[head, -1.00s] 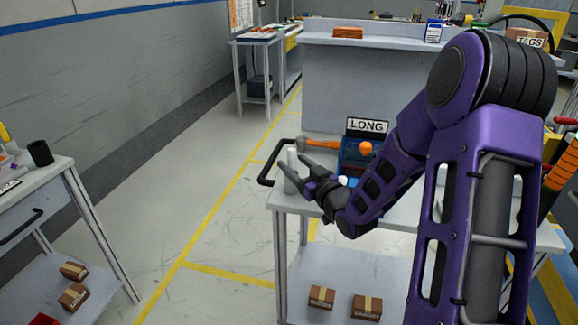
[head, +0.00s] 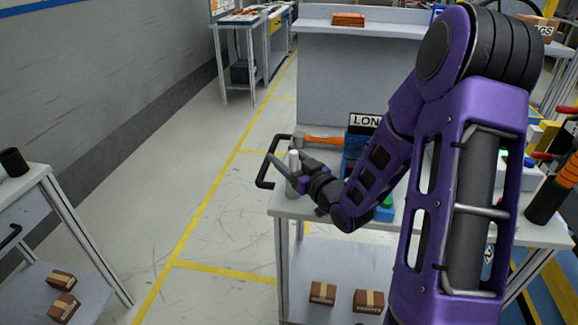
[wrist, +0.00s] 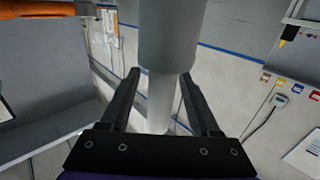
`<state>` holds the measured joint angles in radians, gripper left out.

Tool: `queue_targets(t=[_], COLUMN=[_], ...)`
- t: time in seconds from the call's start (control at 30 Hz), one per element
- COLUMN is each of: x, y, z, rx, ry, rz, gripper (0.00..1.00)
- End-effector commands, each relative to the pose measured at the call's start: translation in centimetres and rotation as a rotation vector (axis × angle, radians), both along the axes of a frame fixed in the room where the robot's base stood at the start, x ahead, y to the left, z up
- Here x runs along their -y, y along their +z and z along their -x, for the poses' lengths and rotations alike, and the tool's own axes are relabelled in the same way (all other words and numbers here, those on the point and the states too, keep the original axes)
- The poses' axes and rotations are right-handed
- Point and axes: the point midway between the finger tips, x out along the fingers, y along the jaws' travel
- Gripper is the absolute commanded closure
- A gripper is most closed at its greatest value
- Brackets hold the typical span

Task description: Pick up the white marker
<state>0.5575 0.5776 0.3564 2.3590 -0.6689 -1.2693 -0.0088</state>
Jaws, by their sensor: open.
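The white marker (head: 294,161) appears to be the upright pale cylinder at the left end of the cart top in the head view. In the wrist view it is a thick grey and white cylinder (wrist: 168,40), large and close. My gripper (head: 286,157) is open at the cart's left edge, with its fingers around the cylinder's sides in the picture. In the wrist view my fingers (wrist: 159,76) stand on either side of its lower, whiter part, with gaps visible.
A black cart handle (head: 264,172) sticks out at left. Boxes (head: 322,293) lie on the lower shelf. Open floor lies left.

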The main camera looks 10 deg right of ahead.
Motion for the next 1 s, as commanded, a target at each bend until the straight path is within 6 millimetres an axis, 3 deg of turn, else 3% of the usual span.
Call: queue_targets(t=[0.13, 0.5, 0.87, 1.0], x=[0.0, 0.0, 0.0, 0.0], y=[0.0, 0.0, 0.1, 1.6], z=[0.0, 0.0, 0.0, 0.0], rx=[0.000, 0.000, 0.000, 0.003], ry=[0.000, 0.000, 0.000, 0.000], rz=[0.000, -0.001, 0.000, 0.001], gripper=[0.37, 1.00, 1.00, 1.00])
